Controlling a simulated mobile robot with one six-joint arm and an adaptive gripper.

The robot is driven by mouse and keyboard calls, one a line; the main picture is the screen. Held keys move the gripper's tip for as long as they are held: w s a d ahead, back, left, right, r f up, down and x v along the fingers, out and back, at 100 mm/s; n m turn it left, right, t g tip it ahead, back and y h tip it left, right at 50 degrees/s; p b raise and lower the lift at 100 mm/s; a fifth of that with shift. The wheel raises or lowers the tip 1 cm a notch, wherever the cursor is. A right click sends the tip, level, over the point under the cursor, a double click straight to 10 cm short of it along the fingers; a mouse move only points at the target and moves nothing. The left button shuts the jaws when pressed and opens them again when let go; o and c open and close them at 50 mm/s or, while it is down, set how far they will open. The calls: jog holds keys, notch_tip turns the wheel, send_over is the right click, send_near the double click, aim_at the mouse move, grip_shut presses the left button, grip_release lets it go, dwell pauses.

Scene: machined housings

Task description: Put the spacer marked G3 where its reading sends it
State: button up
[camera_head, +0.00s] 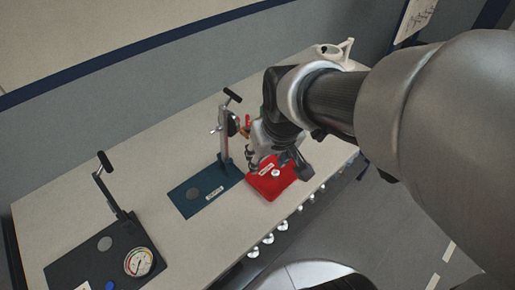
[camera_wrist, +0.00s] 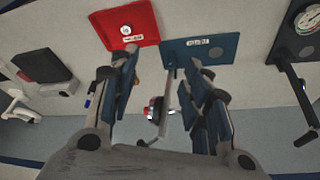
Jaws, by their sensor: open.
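A small pale round piece (camera_head: 275,173), perhaps the spacer, sits on a red tray (camera_head: 268,190). It also shows in the wrist view (camera_wrist: 126,29), with a mark on its top too small to read. The red tray (camera_wrist: 146,16) has a white label. My gripper (camera_head: 274,157) is over the tray's back edge and hides part of it. In the wrist view my gripper (camera_wrist: 163,60) has its fingers spread with nothing between them. A blue plate (camera_head: 187,203) with a grey disc, a label and an upright lever stand is left of the tray.
A black base (camera_head: 75,265) with a dial gauge (camera_head: 139,262) and a lever stands at the front left. A black box (camera_wrist: 42,66) and a white object (camera_wrist: 18,105) lie left in the wrist view. Bare bench (camera_head: 150,165) lies between the stands.

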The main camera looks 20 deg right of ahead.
jog(key=s+a+r, duration=0.2)
jog(key=s, duration=0.4)
jog(key=s+a+r+n, duration=0.1)
jog(key=s+r, duration=0.1)
jog(key=s, duration=0.3)
jog(key=shift+s+a+r+t, duration=0.15)
jog(key=shift+s+a+t, duration=0.15)
jog(key=shift+s+a, duration=0.1)
jog(key=shift+c, duration=0.4)
